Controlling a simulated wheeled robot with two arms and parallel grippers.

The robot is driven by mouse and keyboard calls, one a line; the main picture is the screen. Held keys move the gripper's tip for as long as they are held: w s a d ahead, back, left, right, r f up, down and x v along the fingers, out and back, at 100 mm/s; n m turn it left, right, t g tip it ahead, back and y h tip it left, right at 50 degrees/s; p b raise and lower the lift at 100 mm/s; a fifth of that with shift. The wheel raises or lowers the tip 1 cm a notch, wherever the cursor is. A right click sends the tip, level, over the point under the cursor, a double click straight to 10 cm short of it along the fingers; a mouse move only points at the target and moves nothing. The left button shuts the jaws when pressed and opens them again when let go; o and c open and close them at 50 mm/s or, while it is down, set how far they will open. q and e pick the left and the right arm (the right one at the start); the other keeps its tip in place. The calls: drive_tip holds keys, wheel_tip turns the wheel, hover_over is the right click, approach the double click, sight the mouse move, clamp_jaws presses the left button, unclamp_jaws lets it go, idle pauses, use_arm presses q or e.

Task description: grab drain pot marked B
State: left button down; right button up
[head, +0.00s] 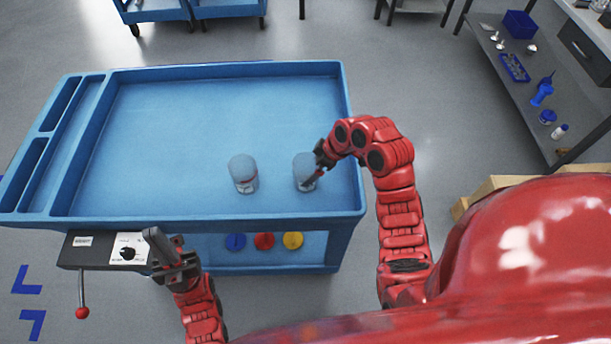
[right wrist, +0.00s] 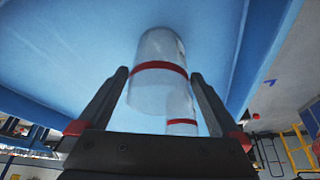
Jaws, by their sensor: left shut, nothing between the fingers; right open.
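Two grey-white pots with red bands stand on the blue cart top. One pot (head: 243,174) is left of the other pot (head: 305,173). My right gripper (head: 318,166) is at the right-hand pot. In the right wrist view a pot (right wrist: 158,72) stands between the spread fingers of my right gripper (right wrist: 160,95), with the second pot (right wrist: 181,115) partly hidden behind it. The fingers look apart from the pot's sides. No letter is readable on either pot. My left gripper (head: 160,248) is shut and empty by the cart's front left edge.
The blue cart (head: 200,100) has a raised rim, and its back half is clear. A control box (head: 105,250) with a red-knobbed lever is at its front left. Blue, red and yellow discs (head: 264,241) show below the top. A shelf (head: 530,90) with small parts stands at right.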

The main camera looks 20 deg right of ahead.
drive_tip(key=shift+p+x, duration=0.7)
drive_tip(key=shift+x, duration=2.35)
drive_tip(key=c, duration=1)
drive_tip(key=shift+c, duration=0.2)
drive_tip(key=shift+r, duration=0.1)
